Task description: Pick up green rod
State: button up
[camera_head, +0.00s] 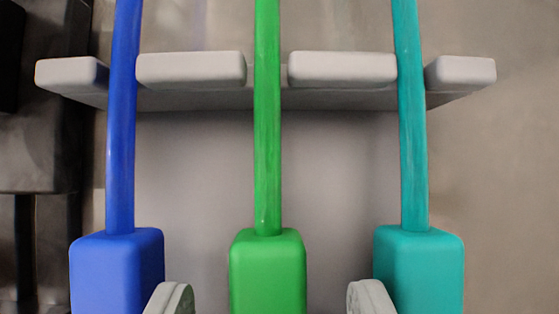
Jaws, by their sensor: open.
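The green rod (267,140) stands in the middle of the view, with a green block (268,272) at its lower end. It passes through the middle gap of a grey notched holder (195,70). My gripper (270,300) is open, its two pale fingertips at the bottom edge, one on each side of the green block. Clear gaps show between each fingertip and the green block. The rod's top end is cut off by the picture edge, and so is the bottom of the block.
A blue rod (122,140) with a blue block (117,270) stands to the left. A teal rod (411,140) with a teal block (420,270) stands to the right. The fingertips overlap the inner edges of these blocks in the picture. Dark equipment (40,130) fills the far left.

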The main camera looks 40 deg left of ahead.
jog(key=shift+x, duration=0.75)
jog(key=c, duration=0.9)
jog(key=shift+r, duration=0.15)
notch_tip(320, 180, up, 18)
jog(key=shift+f, duration=0.1)
